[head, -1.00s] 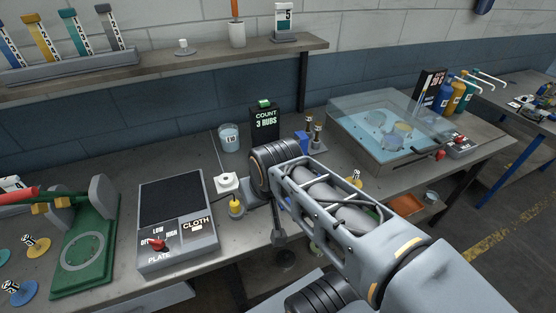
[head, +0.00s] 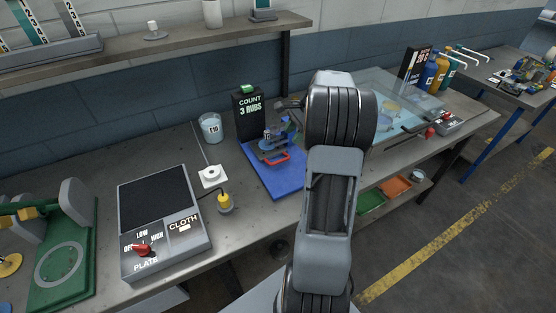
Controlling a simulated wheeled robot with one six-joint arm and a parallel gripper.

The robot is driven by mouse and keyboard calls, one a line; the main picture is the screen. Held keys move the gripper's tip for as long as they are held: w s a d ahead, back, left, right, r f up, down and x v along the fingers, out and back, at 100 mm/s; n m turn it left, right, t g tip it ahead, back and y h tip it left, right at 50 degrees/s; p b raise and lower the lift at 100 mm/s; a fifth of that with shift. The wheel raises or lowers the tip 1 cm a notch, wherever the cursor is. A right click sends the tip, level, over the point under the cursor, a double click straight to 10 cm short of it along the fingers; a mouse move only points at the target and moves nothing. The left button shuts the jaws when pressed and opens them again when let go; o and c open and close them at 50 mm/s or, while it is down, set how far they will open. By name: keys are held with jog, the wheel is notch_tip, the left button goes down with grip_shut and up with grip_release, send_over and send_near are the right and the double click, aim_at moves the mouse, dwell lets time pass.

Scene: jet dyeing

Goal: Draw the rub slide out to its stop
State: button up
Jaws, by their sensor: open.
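The rub device stands on a blue base plate (head: 282,183) at the middle of the bench, beside the COUNT 3 RUBS sign. A red loop handle (head: 274,158) shows at the device's front, low over the plate; I take it to be the rub slide's handle. Blue and grey parts of the device sit behind it. My arm's thick wrist covers the plate's right side. My gripper (head: 288,104) pokes out left of the wrist, above and behind the red handle in the picture. It is open and apart from the handle; part of it is hidden.
The COUNT sign (head: 250,114) and a beaker (head: 210,127) stand left of the device. A white puck with a rod (head: 212,176), a yellow-topped piece (head: 225,202) and the hot plate (head: 164,226) lie farther left. A clear-lidded bath (head: 400,104) is at right.

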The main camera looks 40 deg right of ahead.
aim_at(277, 162)
jog(key=p+x, duration=0.1)
jog(key=x, duration=1.2)
jog(key=shift+s+p, duration=0.15)
jog(key=shift+p, duration=0.2)
jog(key=shift+c, duration=0.3)
grip_shut()
jog(key=shift+d, duration=0.1)
